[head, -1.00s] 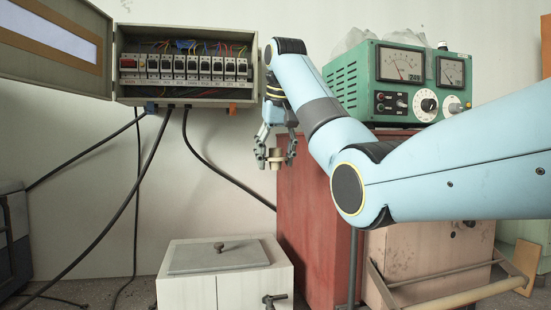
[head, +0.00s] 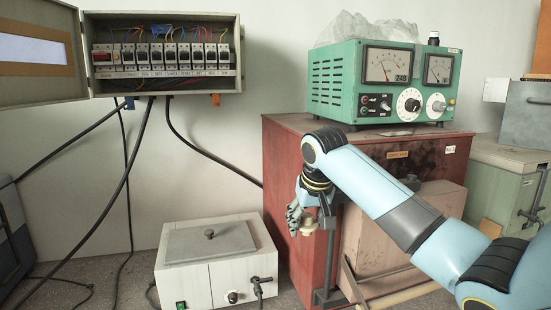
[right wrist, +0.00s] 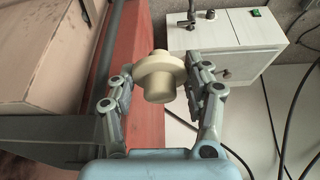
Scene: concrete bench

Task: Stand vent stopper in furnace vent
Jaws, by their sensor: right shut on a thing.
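In the head view the gripper hangs in front of the red cabinet (head: 280,180). A white box (head: 184,286) with a grey lid plate and knob stands lower left of the gripper. I cannot make out a furnace vent opening. My left gripper is not in view.
A green meter unit (head: 333,78) stands on the red cabinet. A pinkish box (head: 440,200) is beside my right arm. An open fuse box (head: 165,85) with hanging black cables is on the wall. The space above the white box is mostly clear.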

